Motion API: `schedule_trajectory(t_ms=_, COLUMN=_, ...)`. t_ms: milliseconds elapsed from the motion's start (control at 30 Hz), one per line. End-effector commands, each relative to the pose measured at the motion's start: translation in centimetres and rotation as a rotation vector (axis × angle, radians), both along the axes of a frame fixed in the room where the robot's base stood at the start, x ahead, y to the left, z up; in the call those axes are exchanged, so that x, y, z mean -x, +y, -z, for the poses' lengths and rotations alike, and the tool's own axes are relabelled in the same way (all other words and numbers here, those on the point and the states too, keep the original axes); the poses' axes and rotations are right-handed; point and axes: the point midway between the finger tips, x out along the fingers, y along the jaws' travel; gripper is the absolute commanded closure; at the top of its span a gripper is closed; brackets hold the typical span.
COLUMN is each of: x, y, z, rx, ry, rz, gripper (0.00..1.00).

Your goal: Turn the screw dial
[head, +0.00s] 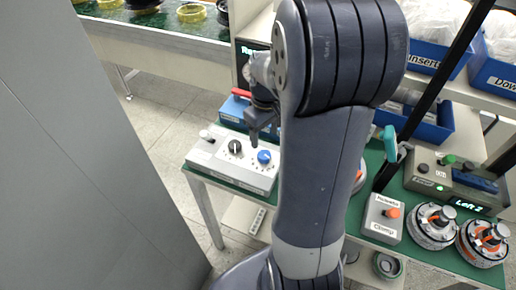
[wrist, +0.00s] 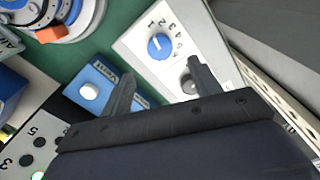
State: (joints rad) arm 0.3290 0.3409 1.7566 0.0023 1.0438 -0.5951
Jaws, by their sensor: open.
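A pale control box (head: 228,168) on the green table carries a black dial (head: 235,147), a blue dial (head: 264,156) and a white knob (head: 206,135). No readable label tells me which is the screw dial. In the wrist view a blue dial (wrist: 158,45) with a white pointer mark and numbers around it sits on a white panel (wrist: 135,38). A grey knob (wrist: 190,84) lies below it, partly hidden by the right finger. My gripper (wrist: 160,78) is open and empty; in the head view it hangs over the box (head: 256,134), near the black and blue dials.
A blue box (wrist: 105,78) with a white button is beside the left finger. Blue bins (head: 430,122) are behind. My arm hides the table's middle.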

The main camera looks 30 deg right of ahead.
Motion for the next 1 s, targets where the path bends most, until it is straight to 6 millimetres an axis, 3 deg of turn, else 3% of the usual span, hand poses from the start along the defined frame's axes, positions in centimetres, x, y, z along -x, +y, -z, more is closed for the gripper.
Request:
schedule_trajectory(t_ms=200, x=0.1, y=0.1, z=4.4, rx=-0.001, ry=0.007, rz=-0.003, gripper=0.41)
schedule_trajectory(t_ms=433, x=0.1, y=0.0, z=7.6, rx=0.0, ry=0.005, rz=-0.004, gripper=0.41)
schedule_trajectory(t_ms=900, x=0.0, y=0.0, z=8.7, rx=0.002, ry=0.0, rz=-0.005, gripper=0.41)
schedule_trajectory(t_ms=1000, x=0.0, y=0.0, z=8.7, rx=0.002, ry=0.0, rz=-0.005, gripper=0.49)
